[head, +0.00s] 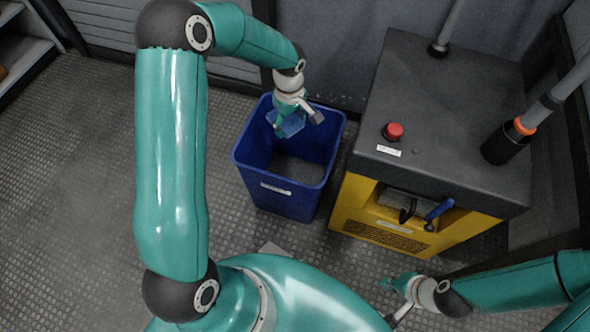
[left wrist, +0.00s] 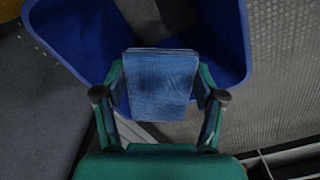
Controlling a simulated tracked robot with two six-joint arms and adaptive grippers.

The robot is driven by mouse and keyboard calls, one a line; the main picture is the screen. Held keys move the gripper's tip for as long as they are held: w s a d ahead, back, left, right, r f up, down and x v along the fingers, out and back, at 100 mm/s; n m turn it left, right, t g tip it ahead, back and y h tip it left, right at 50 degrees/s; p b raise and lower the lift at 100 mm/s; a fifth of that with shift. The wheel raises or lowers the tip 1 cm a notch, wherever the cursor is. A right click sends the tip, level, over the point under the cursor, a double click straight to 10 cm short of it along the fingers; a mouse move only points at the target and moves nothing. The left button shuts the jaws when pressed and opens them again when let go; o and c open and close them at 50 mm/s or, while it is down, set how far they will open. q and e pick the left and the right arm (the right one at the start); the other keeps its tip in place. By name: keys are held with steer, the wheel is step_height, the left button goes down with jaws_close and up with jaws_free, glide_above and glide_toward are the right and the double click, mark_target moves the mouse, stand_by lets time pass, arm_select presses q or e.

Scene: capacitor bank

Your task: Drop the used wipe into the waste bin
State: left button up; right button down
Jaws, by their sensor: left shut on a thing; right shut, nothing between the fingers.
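The used wipe is a blue cloth with a darker smudge (left wrist: 160,85), held between the fingers of my left gripper (left wrist: 160,105). In the head view the wipe (head: 287,124) hangs under my left gripper (head: 283,118), over the back part of the blue waste bin's opening. The blue waste bin (head: 285,199) stands on the floor with an open top and a pale label on its front. It also shows behind the wipe in the left wrist view (left wrist: 236,35). My right gripper (head: 394,299) is shut and empty at the lower right.
A yellow and dark grey machine (head: 440,120) with a red button (head: 393,131) and a blue handle (head: 438,209) stands right of the bin. A grey wall is behind the bin. The textured floor to the left is clear.

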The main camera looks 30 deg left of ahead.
arm_select(q)
steer(key=shift+f+b, duration=0.5)
steer(key=shift+f, duration=0.8)
steer(key=o, duration=1.2)
step_height(320, 180, up, 12)
